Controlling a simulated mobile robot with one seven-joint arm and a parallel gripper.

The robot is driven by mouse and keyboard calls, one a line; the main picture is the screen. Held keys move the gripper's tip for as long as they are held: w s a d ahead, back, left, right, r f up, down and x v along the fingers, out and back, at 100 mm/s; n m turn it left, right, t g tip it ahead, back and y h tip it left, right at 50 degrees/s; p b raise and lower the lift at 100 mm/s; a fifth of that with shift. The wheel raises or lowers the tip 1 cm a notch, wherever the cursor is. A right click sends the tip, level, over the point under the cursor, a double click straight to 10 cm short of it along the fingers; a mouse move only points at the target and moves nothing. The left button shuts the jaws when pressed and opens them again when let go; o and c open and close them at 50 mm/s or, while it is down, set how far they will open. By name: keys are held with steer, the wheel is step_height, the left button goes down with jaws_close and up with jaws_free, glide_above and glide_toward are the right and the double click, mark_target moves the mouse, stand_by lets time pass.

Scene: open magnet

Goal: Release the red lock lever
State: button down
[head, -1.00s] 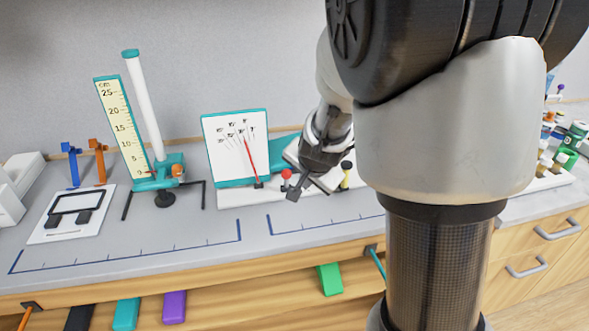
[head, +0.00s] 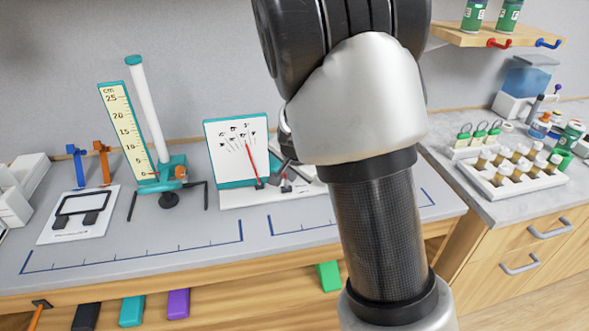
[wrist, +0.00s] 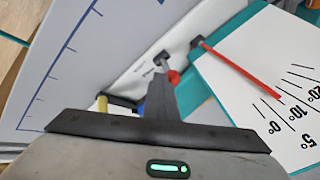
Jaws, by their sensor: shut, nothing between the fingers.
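The red lock lever shows as a small red knob (wrist: 173,77) in the wrist view, right by the tips of my gripper (wrist: 161,88). My gripper's fingers are together with nothing between them. They partly cover the lever, and I cannot tell whether they touch it. In the head view, my gripper (head: 287,184) is low in front of the white base (head: 240,197) of the angle-scale device, and the lever is mostly hidden there. The white scale board (head: 228,150) with its long red pointer (wrist: 240,68) stands just behind.
A yellow part (wrist: 102,103) lies left of the fingers in the wrist view. A height-scale stand (head: 160,176) stands left on the bench. A rack of vials (head: 515,170) is on the right counter. The front bench (head: 150,233) is clear.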

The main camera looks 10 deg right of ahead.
steer(key=shift+w+r, duration=0.4)
steer(key=shift+w, duration=0.15)
steer(key=shift+r, duration=0.1)
steer(key=shift+w+a+r+p, duration=0.1)
steer(key=shift+w+r+p, duration=0.1)
steer(key=shift+r+p, duration=0.65)
steer(key=shift+f, duration=0.3)
